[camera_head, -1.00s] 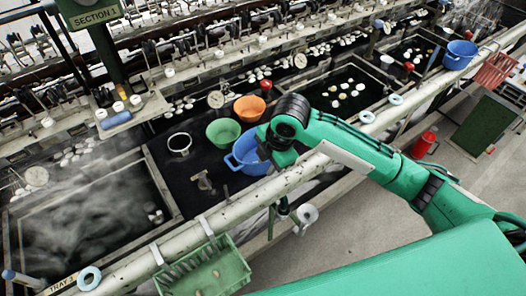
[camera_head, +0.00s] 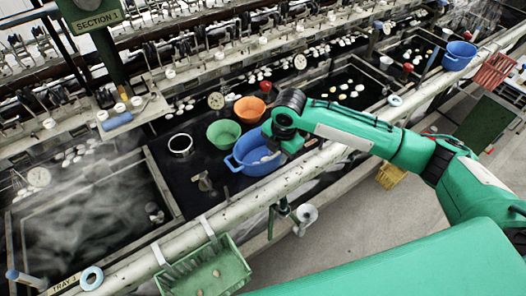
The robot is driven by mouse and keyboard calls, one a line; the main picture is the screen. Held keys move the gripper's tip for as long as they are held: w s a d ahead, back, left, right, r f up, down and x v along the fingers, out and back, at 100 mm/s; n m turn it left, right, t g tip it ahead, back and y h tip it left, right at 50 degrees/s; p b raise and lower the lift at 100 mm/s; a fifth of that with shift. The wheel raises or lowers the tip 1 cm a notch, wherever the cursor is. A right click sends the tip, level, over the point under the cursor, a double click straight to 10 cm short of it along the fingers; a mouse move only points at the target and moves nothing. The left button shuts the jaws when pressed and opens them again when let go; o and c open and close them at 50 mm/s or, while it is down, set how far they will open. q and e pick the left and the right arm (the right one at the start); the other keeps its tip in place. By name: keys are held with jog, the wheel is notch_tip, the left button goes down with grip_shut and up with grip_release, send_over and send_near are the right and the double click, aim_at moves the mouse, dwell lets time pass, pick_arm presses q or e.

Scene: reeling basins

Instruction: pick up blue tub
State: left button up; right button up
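A blue tub (camera_head: 245,163) with a handle sits on the dark surface beside a green bowl (camera_head: 223,133) and an orange bowl (camera_head: 249,108). My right arm comes in from the right, and its gripper (camera_head: 272,157) is at the tub's right side, over or at its rim. The wrist covers part of the tub's right side. The fingers are too small and hidden to show whether they are open or touch the tub. A second blue tub (camera_head: 460,54) stands far off at the upper right. My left gripper is not in view.
A long pale rail (camera_head: 215,216) runs diagonally in front of the basins. A green crate (camera_head: 232,273) hangs at its near side. A steaming basin lies to the left. A yellow crate (camera_head: 390,174) is on the floor below my arm. A blue ring (camera_head: 91,278) rests on the rail.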

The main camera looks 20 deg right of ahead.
aim_at(275, 169)
jog(key=f, duration=0.1)
jog(key=f+p, duration=0.1)
jog(key=f, duration=0.2)
jog(key=shift+w+a+f+p, duration=0.1)
jog(key=shift+w+f+p, duration=0.2)
jog(key=shift+f, duration=0.45)
grip_shut()
